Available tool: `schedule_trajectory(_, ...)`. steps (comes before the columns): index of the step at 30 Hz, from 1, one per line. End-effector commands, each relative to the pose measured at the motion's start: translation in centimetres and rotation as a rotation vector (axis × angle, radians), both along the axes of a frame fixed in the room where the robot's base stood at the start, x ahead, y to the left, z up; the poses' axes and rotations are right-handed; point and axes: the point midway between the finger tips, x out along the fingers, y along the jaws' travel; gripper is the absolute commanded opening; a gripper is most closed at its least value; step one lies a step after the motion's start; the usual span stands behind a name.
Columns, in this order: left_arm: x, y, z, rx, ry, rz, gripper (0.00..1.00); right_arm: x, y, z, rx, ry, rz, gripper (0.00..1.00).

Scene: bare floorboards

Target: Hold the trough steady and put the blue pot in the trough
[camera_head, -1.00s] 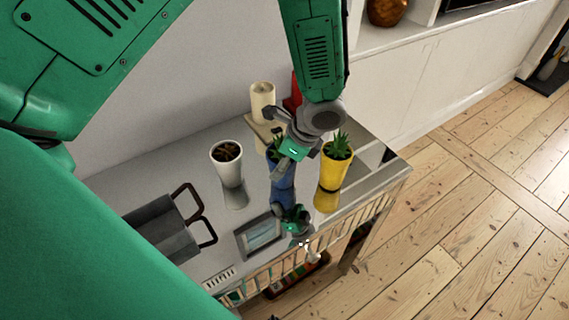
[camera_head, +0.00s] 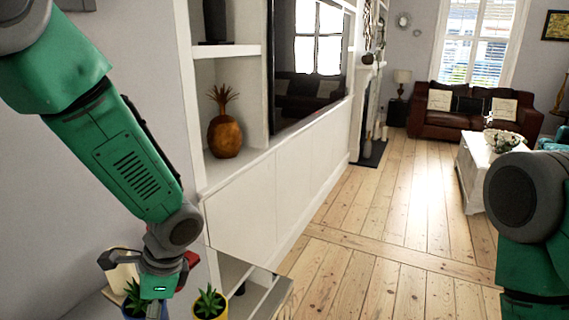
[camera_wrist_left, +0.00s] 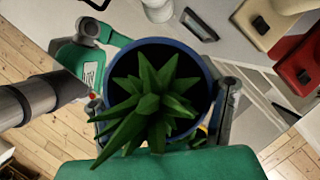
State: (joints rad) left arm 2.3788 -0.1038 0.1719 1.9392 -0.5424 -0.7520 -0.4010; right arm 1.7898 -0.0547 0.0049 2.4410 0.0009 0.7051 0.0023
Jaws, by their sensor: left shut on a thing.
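The blue pot (camera_wrist_left: 208,82) holds a spiky green plant and fills the middle of the left wrist view. In the head view only its top and plant (camera_head: 134,302) show at the bottom edge. My left gripper (camera_head: 158,290) is shut on the blue pot, with its fingers around the pot's sides. I cannot tell whether the pot stands on the table or hangs above it. The trough cannot be made out in the current views. My right arm shows at the right edge of the head view, but its gripper is out of the picture.
A yellow pot (camera_head: 210,305) with a plant stands right of the blue pot. Cream (camera_wrist_left: 262,22) and red (camera_wrist_left: 300,62) objects lie close by, with a white pot (camera_wrist_left: 158,8) at the top. A white wall unit (camera_head: 250,210) stands beyond; open floorboards (camera_head: 400,220) lie right.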

Motion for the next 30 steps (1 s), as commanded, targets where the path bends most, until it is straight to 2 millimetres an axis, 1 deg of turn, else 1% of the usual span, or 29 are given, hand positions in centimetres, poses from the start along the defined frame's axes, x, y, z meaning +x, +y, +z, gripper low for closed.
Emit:
schedule_trajectory(1,-0.5,-0.3,-1.6,0.001,0.003,0.12,0.15,0.0,0.0,-1.0,0.0,0.0,0.0,0.29)
schedule_trajectory(6,-2.3,-2.0,-4.9,-0.001,0.004,0.604,0.15,0.0,0.0,-3.0,0.0,0.001,0.0,0.29)
schedule_trajectory(9,-3.0,-3.0,-6.1,-0.001,0.004,0.83,0.15,0.0,0.0,-3.7,0.0,0.001,0.0,0.29)
schedule_trajectory(12,-3.3,-3.7,-6.8,-0.002,0.003,0.979,0.15,0.0,0.0,-4.1,0.0,0.0,0.0,0.29)
schedule_trajectory(15,-3.5,-4.1,-7.0,-0.002,0.003,1.047,0.15,0.0,0.0,-4.2,0.0,0.0,0.0,0.29)
schedule_trajectory(17,-3.5,-4.2,-7.0,-0.001,0.002,1.061,0.15,0.0,0.0,-4.1,0.0,0.0,0.0,0.29)
schedule_trajectory(30,-3.5,-4.3,-6.9,0.0,0.001,1.056,0.15,0.0,0.0,-4.1,0.0,0.0,0.0,0.29)
